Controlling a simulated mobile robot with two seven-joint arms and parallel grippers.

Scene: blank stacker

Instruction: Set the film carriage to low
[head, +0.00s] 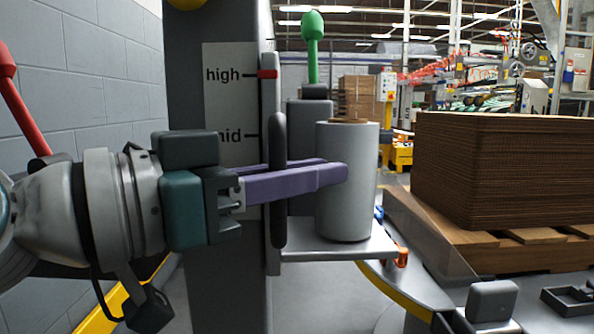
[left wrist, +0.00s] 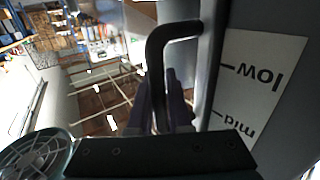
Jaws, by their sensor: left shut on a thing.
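The film carriage (head: 340,250) is a light shelf on the grey column. It carries a pale film roll (head: 346,195), upright. The scale plate (head: 225,100) reads "high" and "mid" in the head view; the "low" label (left wrist: 262,77) shows upside down in the left wrist view. The carriage's red pointer (head: 268,73) is level with the "high" mark. My left gripper (head: 325,168), with purple fingers, is shut on the dark upright carriage handle (head: 278,215). The handle (left wrist: 157,62) also shows between the fingers (left wrist: 168,108) in the left wrist view. My right gripper is out of view.
A grey block wall (head: 80,70) stands at the left, with a red lever (head: 18,90) in front of it. A green-knobbed rod (head: 312,45) stands behind the roll. A cardboard stack (head: 500,165) on a pallet fills the right. The floor beneath the shelf looks clear.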

